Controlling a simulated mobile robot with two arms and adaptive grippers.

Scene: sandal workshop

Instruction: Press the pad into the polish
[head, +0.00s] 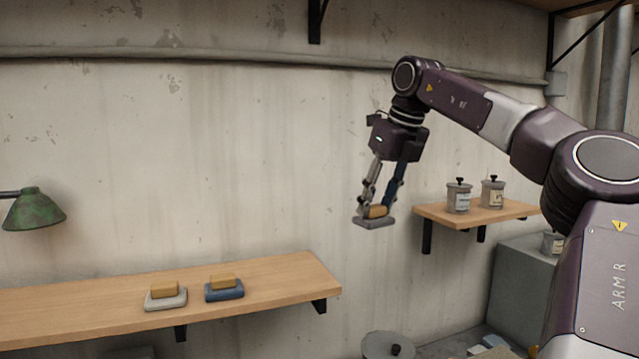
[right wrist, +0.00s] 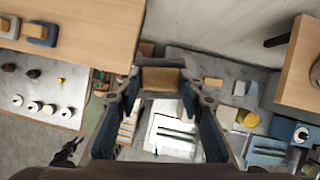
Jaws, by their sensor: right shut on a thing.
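My right gripper (head: 378,205) is shut on the tan handle of a pad (head: 373,222) with a flat grey base. It holds the pad in the air before the wall, left of the small right shelf. The handle (right wrist: 161,78) shows between the fingers in the right wrist view. Two lidded grey pots, a left one (head: 459,197) and a right one (head: 492,193), stand on that shelf. Their contents are hidden, and I cannot tell whether they hold polish. A small dark claw-like shape in the lower left of the right wrist view may be my left gripper (right wrist: 68,152); its state is unclear.
Two similar pads, one light grey (head: 165,298) and one blue (head: 224,291), sit on the long wooden shelf (head: 90,295). A round lid with a black knob (head: 388,346) shows at the bottom. A green lamp (head: 34,209) hangs left.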

